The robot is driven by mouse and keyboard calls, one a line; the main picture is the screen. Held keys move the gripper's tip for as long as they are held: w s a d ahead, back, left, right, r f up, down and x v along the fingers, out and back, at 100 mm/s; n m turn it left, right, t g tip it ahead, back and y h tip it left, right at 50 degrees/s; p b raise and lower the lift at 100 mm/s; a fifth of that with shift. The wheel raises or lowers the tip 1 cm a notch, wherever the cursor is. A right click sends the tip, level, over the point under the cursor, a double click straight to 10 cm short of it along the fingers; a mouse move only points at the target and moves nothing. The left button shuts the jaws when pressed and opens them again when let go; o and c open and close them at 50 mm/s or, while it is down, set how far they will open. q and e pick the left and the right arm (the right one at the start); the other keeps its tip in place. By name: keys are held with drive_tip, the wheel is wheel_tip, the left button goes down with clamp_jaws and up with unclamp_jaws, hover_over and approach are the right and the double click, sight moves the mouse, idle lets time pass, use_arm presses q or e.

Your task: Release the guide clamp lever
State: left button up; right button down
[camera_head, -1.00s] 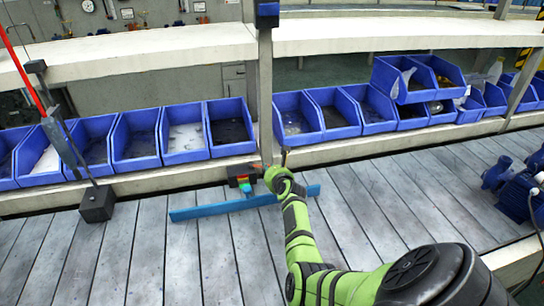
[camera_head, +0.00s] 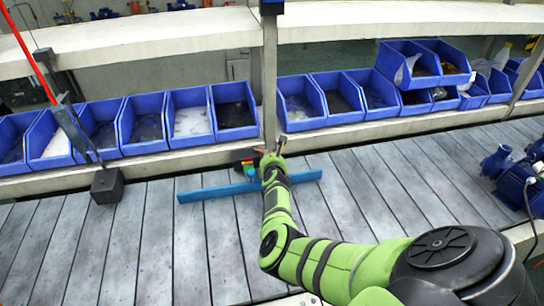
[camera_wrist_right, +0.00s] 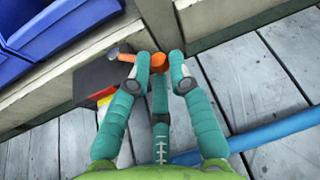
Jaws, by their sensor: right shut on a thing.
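The guide clamp is a small black block (camera_head: 243,156) with red and yellow parts, at the back edge of the slatted deck in the head view. It also shows left of the fingers in the right wrist view (camera_wrist_right: 90,82). The clamp lever has an orange end (camera_wrist_right: 158,61), which sits between my fingertips. My right gripper (camera_head: 273,152) is shut on the lever, its fingers close around the orange end (camera_wrist_right: 158,68). The blue guide rail (camera_head: 215,192) lies along the deck just in front. My fingers hide part of the lever. My left gripper is not in view.
Blue bins (camera_head: 190,120) line the ledge behind the deck. A grey post (camera_head: 270,80) rises close behind my right gripper. A black block with a rod (camera_head: 107,183) stands at left. A blue pump (camera_head: 515,180) is at right. The front deck is clear.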

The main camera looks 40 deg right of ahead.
drive_tip(key=c, duration=1.1)
unclamp_jaws()
drive_tip(key=shift+w+r, duration=0.1)
drive_tip(key=shift+c, duration=0.2)
wheel_tip(320, 180, up, 10)
